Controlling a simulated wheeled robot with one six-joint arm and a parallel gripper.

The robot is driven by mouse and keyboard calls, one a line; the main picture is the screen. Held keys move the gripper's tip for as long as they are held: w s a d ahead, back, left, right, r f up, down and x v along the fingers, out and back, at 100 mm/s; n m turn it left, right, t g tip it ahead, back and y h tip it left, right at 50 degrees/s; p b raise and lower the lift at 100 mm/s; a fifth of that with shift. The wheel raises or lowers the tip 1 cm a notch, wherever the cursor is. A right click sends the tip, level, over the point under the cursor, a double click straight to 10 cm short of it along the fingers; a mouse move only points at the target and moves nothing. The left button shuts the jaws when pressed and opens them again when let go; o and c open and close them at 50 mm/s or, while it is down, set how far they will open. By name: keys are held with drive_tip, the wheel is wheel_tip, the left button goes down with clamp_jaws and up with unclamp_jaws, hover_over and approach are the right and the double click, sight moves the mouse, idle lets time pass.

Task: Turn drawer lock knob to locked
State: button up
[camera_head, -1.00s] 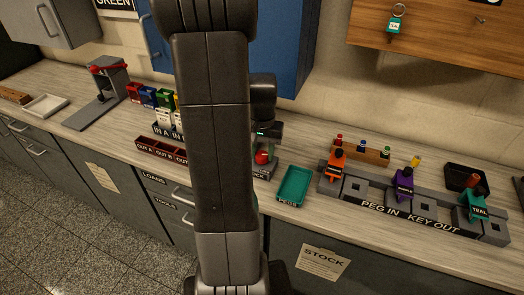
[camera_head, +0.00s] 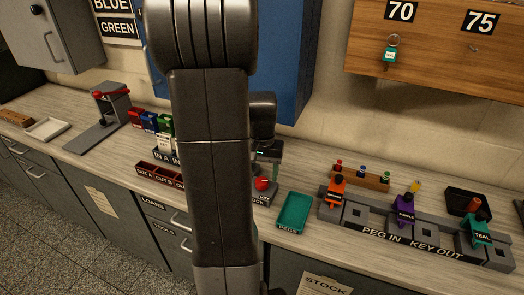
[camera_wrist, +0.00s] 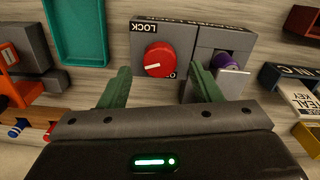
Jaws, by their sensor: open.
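The red round lock knob (camera_wrist: 158,60) sits on a grey lock block (camera_wrist: 142,35) in the wrist view. Its white pointer mark lies nearly level, left of the knob's middle. An upside-down LOCK label (camera_wrist: 149,23) is at the block's upper left; a second label at the knob's lower right is partly covered. My gripper (camera_wrist: 160,70) is open, its green fingers on either side of the knob with visible gaps, holding nothing. I cannot tell how far its tips are above the block. The knob (camera_head: 262,183) also shows in the head view beside my arm.
A purple cylinder (camera_wrist: 222,60) with a pale plate sits in the block next to the knob. A teal pegs tray (camera_head: 294,212) stands to the right, then a grey key rack (camera_head: 375,222). Red out-bins (camera_head: 158,174) are to the left.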

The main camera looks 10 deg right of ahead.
sight(262, 180)
wheel_tip(262, 180, up, 11)
drive_tip(key=shift+r+p, duration=0.15)
drive_tip(key=shift+p, duration=0.2)
wheel_tip(262, 180, down, 14)
drive_tip(key=shift+r+b, duration=0.1)
drive_tip(key=shift+b, duration=0.45)
idle(0.4)
